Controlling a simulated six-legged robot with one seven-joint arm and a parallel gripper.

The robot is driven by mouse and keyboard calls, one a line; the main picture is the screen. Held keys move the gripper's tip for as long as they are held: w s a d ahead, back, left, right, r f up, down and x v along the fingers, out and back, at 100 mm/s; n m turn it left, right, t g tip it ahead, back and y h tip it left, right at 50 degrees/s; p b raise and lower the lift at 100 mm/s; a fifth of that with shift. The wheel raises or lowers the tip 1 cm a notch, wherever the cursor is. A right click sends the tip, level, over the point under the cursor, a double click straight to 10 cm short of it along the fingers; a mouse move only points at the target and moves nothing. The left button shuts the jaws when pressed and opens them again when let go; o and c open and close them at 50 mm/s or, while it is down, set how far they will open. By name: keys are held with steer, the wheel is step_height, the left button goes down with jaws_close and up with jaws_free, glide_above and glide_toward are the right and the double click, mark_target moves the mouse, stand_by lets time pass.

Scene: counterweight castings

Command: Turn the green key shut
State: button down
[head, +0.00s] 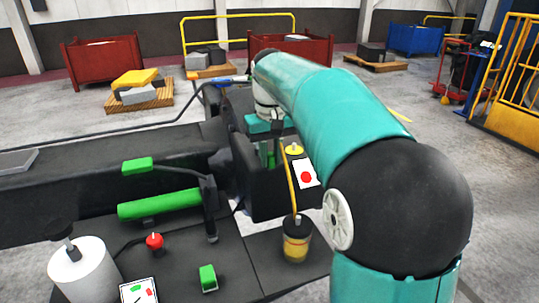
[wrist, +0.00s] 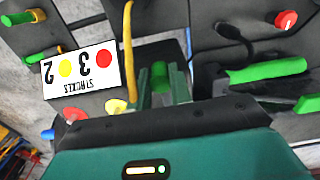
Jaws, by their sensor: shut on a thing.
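The green key (wrist: 161,77) shows as a small green upright piece between my two fingers in the wrist view. My gripper (wrist: 162,86) is shut on it. In the head view my gripper (head: 269,152) points down at the dark machine block, with a bit of green between its fingers. The key's lower part and its angle are hidden by the fingers.
A yellow hose (head: 290,180) runs close beside my gripper to a yellow pot (head: 296,240). A placard (wrist: 80,69) with coloured dots is near. A green bar (head: 160,204), a red knob (head: 154,241) and a white cylinder (head: 84,272) stand left.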

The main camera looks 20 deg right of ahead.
mark_target(271, 154)
steer(key=shift+d+r, duration=0.1)
steer(key=c, duration=1.3)
jaws_free()
steer(key=shift+o, duration=0.2)
step_height(271, 154, up, 14)
